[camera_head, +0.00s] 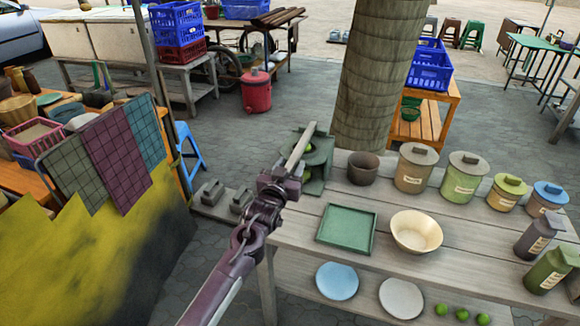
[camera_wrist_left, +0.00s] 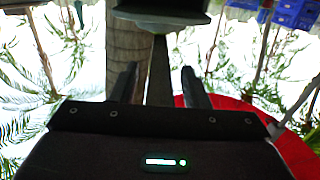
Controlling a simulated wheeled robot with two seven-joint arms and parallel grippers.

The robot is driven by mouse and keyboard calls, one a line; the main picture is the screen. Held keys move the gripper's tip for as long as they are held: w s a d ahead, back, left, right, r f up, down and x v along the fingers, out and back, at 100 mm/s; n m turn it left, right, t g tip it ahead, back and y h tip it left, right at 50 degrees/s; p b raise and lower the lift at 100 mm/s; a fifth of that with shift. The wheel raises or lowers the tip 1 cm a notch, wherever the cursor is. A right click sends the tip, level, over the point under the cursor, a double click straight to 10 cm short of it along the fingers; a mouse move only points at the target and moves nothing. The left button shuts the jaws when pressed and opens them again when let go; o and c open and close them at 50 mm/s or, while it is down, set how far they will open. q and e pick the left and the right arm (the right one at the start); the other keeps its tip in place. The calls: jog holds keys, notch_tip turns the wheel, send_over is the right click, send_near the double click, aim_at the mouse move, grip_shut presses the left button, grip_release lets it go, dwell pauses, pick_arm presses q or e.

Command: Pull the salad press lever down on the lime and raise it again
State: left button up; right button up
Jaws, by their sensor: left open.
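The green-grey salad press (camera_head: 318,158) stands at the left end of the wooden table. Its pale lever (camera_head: 300,146) slants up and away from my left gripper. A lime (camera_head: 309,147) shows as a small green patch in the press, partly hidden by the lever. My left gripper (camera_head: 280,180) is at the lever's near, lower end in the head view. In the left wrist view, its two dark fingers (camera_wrist_left: 160,88) are apart, with a dark bar (camera_wrist_left: 160,72), apparently the lever, between them. Contact cannot be told. My right gripper is not in view.
On the table (camera_head: 305,235) are a green tray (camera_head: 346,228), a cream bowl (camera_head: 416,232), two plates, several jars and loose limes (camera_head: 462,314). A dark cup (camera_head: 363,168) stands right of the press. A tree trunk (camera_head: 378,75) rises behind.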

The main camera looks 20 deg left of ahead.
pick_arm(q)
jog(key=shift+c, duration=0.9)
grip_shut()
